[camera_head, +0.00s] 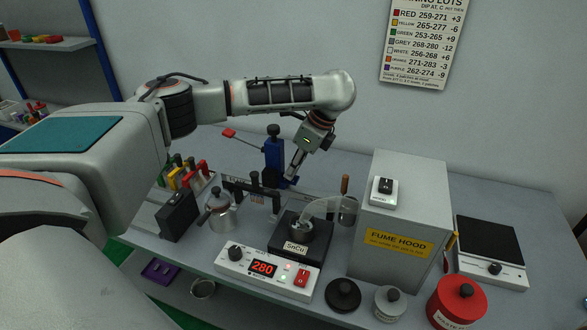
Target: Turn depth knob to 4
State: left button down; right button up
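A blue upright stand (273,158) with a black knob (274,131) on its top stands behind the solder pot. Another black knob (235,253) sits on the white control box (227,266), whose red display reads 280. A third knob (494,268) is on the white-edged plate device at the right. No depth label or scale is legible, so I cannot tell which knob is the depth knob. My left gripper (294,172) points down, just right of the blue stand; its fingers are too small to tell whether open or shut. My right gripper is out of view.
The solder pot (293,250) marked SnCu stands before the stand. A grey fume hood (402,215) rises to the right. A metal kettle (221,213) and coloured-handled tools (186,177) stand left. A red lidded can (456,301) is front right. The back right table is clear.

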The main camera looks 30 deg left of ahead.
pick_arm(q)
jog(key=shift+w+n+g, duration=0.1)
jog(key=shift+n+g, duration=0.4)
jog(key=shift+n, duration=1.1)
jog(key=c, duration=2)
grip_release()
jog(key=shift+c, duration=0.2)
jog(key=v, duration=1.2)
jog(key=shift+a, duration=0.3)
